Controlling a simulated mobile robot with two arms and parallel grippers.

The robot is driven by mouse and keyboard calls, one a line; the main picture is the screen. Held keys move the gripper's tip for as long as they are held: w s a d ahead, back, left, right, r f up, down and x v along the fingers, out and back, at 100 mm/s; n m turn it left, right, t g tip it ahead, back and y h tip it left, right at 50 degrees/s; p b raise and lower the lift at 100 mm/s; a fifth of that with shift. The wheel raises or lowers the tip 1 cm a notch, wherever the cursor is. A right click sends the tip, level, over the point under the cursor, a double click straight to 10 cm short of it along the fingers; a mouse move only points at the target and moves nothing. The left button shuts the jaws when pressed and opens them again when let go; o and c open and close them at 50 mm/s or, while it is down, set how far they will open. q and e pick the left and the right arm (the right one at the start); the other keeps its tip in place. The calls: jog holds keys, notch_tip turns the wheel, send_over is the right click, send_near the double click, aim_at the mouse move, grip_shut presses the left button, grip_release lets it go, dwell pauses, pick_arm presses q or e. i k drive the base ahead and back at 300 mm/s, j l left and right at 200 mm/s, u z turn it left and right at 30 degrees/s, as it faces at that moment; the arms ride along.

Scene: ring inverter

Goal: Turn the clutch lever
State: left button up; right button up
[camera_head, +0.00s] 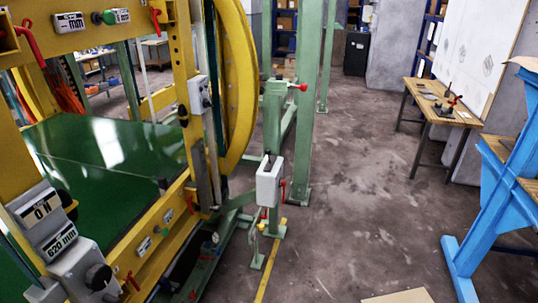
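Several red levers and handles show, and I cannot tell which one is the clutch lever. One red-knobbed lever (298,87) sticks out to the right from the top of a green post (273,130). A small red handle (283,190) sits beside a grey box (269,182) on that post's lower part. A long red lever (27,42) hangs at the upper left of the yellow ring machine frame (180,70). Another red handle (155,17) is on the frame's top beam. Neither of my grippers is in view.
A green belt surface (110,165) lies inside the yellow frame. Control boxes (75,255) stand at the lower left. A wooden table (440,102) with small items and a blue bench frame (490,190) stand on the right. The concrete floor (360,170) between is mostly clear.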

aim_at(267, 150)
jog(key=i+l+u, duration=0.25)
jog(key=i+l, duration=0.65)
